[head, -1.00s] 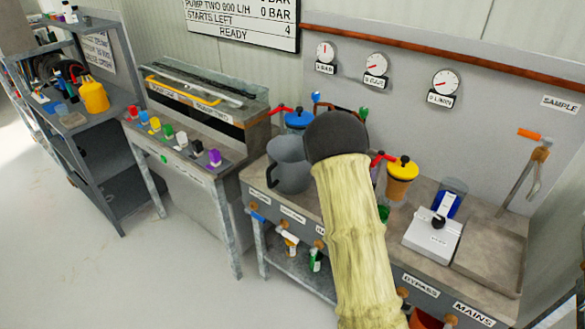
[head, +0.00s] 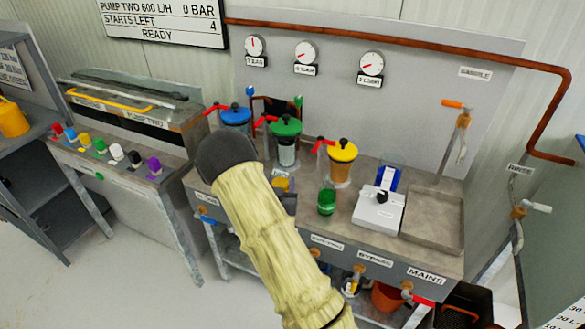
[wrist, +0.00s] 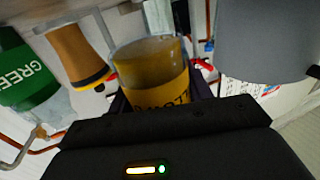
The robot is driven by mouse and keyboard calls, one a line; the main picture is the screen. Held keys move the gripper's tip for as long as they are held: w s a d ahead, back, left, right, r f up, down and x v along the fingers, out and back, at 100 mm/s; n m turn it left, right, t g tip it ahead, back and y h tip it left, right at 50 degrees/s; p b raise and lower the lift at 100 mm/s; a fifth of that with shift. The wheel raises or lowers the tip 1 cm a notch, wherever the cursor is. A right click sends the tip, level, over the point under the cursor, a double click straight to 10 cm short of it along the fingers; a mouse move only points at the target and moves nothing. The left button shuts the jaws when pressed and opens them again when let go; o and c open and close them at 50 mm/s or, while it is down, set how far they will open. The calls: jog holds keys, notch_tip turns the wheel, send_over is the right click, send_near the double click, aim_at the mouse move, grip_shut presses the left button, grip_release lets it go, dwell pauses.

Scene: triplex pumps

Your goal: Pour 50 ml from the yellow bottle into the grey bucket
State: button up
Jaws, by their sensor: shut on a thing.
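The yellow bottle (wrist: 152,78) is a clear vessel with amber liquid and a yellow lettered band. My gripper (wrist: 155,100) is shut on the band in the wrist view, and the bottle looks tilted there. In the head view a bit of the yellow band (head: 281,184) shows just right of my arm, which hides most of the gripper. A large grey cylinder (wrist: 265,40), which looks like the grey bucket, stands right of the bottle in the wrist view, apart from it. In the head view my arm hides the bucket. I see no pouring stream.
Blue-lidded (head: 236,117), green-lidded (head: 285,140) and yellow-lidded pots (head: 341,160) stand along the back of the bench. A green bottle (head: 326,198), a white scale (head: 376,208) and a shallow grey tray (head: 432,219) are to the right.

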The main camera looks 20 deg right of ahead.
jog(key=s+a+f+n+t+y, duration=0.1)
jog(key=s+a+f, duration=0.4)
jog(key=a, duration=0.5)
jog(key=n+y, duration=0.1)
jog(key=y, duration=0.1)
jog(key=shift+f+n+t+y, duration=0.25)
jog(key=shift+n+t+y, duration=0.05)
jog(key=shift+n+t, duration=0.1)
jog(key=shift+w, duration=0.1)
